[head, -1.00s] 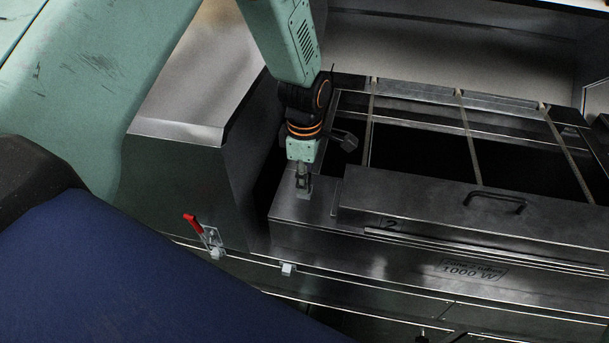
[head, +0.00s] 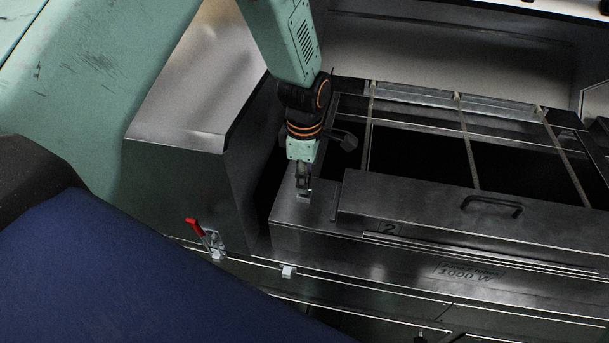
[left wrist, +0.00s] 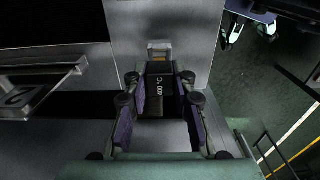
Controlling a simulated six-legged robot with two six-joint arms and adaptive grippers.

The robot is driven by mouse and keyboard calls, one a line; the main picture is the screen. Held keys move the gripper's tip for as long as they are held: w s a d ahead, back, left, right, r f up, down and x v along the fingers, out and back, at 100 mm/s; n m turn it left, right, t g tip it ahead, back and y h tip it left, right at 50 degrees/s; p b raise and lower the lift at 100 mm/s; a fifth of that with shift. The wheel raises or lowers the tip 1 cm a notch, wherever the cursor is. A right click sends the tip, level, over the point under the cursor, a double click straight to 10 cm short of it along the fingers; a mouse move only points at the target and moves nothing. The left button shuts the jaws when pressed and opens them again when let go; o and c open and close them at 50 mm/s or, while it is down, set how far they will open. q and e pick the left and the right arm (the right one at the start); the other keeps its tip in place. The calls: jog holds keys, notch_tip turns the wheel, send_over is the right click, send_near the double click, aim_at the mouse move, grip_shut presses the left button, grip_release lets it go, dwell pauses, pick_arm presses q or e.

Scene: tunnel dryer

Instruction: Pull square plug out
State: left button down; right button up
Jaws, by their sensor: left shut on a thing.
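The square plug (left wrist: 162,95) is a black block marked 400 °C in the left wrist view. It lies between the pads of my left gripper (left wrist: 167,88), which is shut on it. A small grey metal fitting (left wrist: 159,49) is just beyond the plug's far end. I cannot tell whether plug and fitting still touch. In the head view my left gripper (head: 303,188) points down at the left end of the metal housing's top; its fingers mostly hide the plug there. My right gripper is not in view.
A raised lid (head: 430,205) with a black handle (head: 492,206) and the number 2 lies to the right of the gripper. A tall metal box (head: 185,165) stands to the left, with a red-handled latch (head: 195,226) in front. Dark openings lie behind.

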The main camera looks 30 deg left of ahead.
pick_arm(q)
jog(key=shift+r, duration=0.35)
jog(key=shift+r+p, duration=2.3)
jog(key=shift+p, duration=0.1)
jog(key=shift+f, duration=0.1)
